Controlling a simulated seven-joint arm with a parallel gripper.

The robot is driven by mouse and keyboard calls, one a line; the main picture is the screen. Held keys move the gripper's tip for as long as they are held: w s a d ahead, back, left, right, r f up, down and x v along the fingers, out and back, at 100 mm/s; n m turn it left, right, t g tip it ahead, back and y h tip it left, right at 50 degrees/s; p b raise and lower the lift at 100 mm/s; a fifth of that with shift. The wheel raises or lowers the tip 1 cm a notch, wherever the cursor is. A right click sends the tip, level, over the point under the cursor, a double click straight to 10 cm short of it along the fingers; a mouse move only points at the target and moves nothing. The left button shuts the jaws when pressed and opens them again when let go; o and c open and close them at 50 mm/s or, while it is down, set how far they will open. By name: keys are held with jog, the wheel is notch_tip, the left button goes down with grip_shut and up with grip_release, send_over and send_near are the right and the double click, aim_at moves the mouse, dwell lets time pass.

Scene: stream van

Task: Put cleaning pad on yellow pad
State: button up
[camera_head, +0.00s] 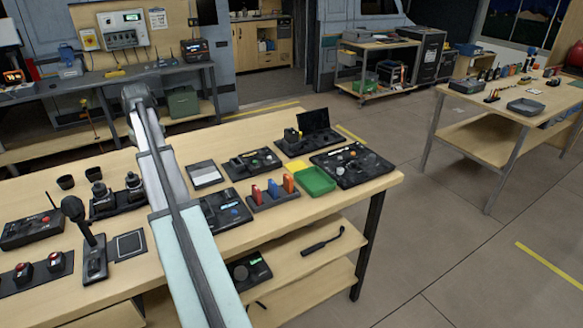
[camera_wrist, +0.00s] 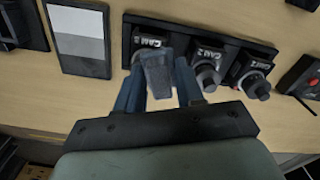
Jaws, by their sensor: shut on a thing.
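In the wrist view, my gripper (camera_wrist: 160,85) is shut on a grey-blue block, which looks like the cleaning pad (camera_wrist: 158,76). The block stands between the two blue-grey fingers, in front of the dark CAM knob panel (camera_wrist: 235,46); its height over the table is hard to tell. In the head view, my arm hides the gripper and the block. The yellow pad (camera_head: 296,165) lies flat on the workbench (camera_head: 228,140), just behind the green tray (camera_head: 315,181). It does not show in the wrist view.
A grey-shaded card (camera_wrist: 79,38) lies beside the knob panel. The bench holds a rack with red, blue and orange items (camera_head: 272,193), a black case with an open lid (camera_head: 310,130) and a black tray of parts (camera_head: 353,165). Bare wood shows along the back edge.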

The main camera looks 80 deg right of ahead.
jog(key=s+d+m, duration=0.2)
jog(key=s+d, duration=1.5)
jog(key=s, duration=0.1)
jog(key=m, duration=0.2)
send_near(297, 166)
jog(key=shift+a+f, duration=0.15)
jog(key=shift+f, duration=3.1)
jog(key=shift+f, duration=0.15)
jog(key=o, duration=1.1)
notch_tip(297, 166, up, 12)
jog(key=shift+r, duration=0.2)
